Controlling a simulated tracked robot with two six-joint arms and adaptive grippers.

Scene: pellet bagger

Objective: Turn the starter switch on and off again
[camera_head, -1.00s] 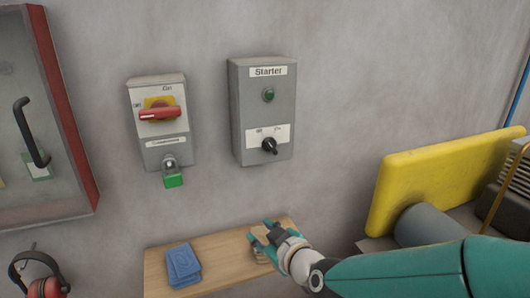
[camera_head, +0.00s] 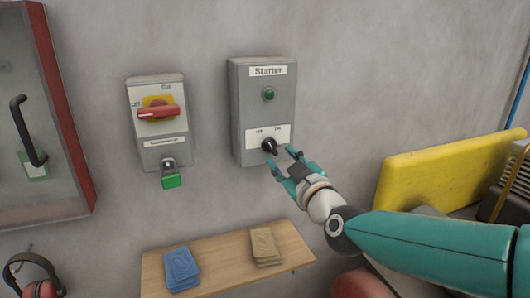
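The grey starter box (camera_head: 262,113) hangs on the wall, labelled "Starter". A green round light or button (camera_head: 269,95) is in its upper half. The black starter switch knob (camera_head: 269,146) sits on a white plate with off and on marks near its bottom. My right gripper (camera_head: 281,158) is open, with teal fingers just below and to the right of the knob. Its fingertips look close to the knob; whether they touch it I cannot tell. My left gripper is not in view.
A grey box with a red handle (camera_head: 158,113) on yellow and a green padlock (camera_head: 172,181) hangs to the left. Below is a wooden shelf (camera_head: 217,270) with blue cards (camera_head: 181,268) and tan cards (camera_head: 265,246). A yellow panel (camera_head: 440,175) stands at right.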

